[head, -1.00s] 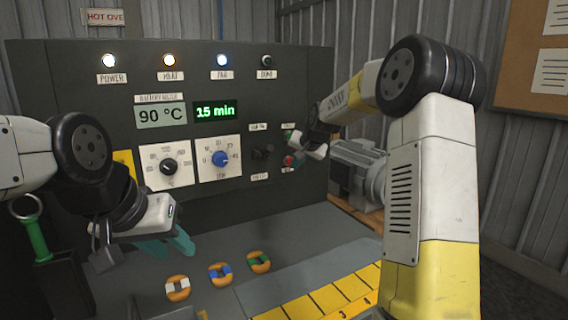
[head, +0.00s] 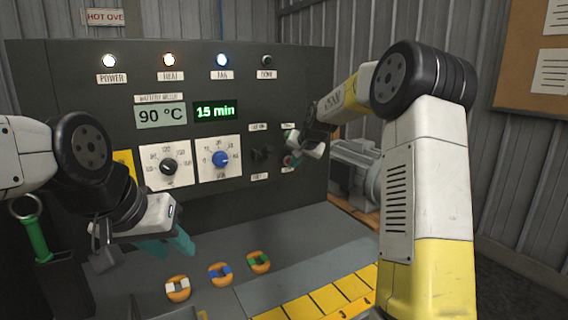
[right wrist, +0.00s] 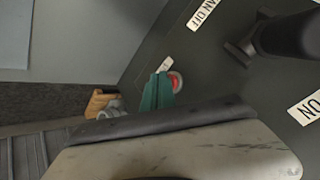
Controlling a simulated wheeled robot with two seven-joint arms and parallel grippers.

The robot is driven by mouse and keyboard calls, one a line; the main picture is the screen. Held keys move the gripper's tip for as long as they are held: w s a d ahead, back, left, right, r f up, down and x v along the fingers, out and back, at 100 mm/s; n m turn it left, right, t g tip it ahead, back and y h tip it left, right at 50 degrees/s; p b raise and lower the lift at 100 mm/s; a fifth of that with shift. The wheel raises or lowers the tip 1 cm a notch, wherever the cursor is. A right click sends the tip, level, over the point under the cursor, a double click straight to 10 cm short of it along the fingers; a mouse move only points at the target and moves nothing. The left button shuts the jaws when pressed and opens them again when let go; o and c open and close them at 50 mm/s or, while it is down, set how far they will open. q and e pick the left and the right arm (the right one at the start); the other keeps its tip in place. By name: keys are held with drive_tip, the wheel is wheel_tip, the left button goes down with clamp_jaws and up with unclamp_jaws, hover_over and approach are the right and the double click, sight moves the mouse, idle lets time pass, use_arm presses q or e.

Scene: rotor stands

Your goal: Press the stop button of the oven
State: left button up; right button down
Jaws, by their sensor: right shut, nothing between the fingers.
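The oven's dark control panel (head: 90,180) fills the middle of the head view. The red stop button (head: 288,161) is low on its right side, partly hidden by my right gripper (head: 293,152). In the right wrist view the red button (right wrist: 175,82) shows beside the teal fingertips of my right gripper (right wrist: 157,92), which are shut and empty. The fingers are right at the button; I cannot tell whether they touch it. My left gripper (head: 167,247) is open and empty above the bench, left of the middle.
A black switch (head: 262,153) sits left of the button. Two dials (head: 167,167) (head: 221,159), displays and lit lamps are further left. Three orange rings (head: 220,274) lie on the grey bench. A grey motor (head: 358,172) stands right of the panel.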

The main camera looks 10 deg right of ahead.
drive_tip(key=shift+w, duration=0.2)
idle(0.5)
drive_tip(key=shift+s+d, duration=0.2)
drive_tip(key=shift+s, duration=0.55)
drive_tip(key=shift+s+d, duration=0.3)
drive_tip(key=shift+s, duration=0.45)
drive_tip(key=shift+s+d, duration=0.35)
drive_tip(key=shift+s, duration=0.45)
drive_tip(key=shift+s+d, duration=0.3)
drive_tip(key=shift+s, duration=0.45)
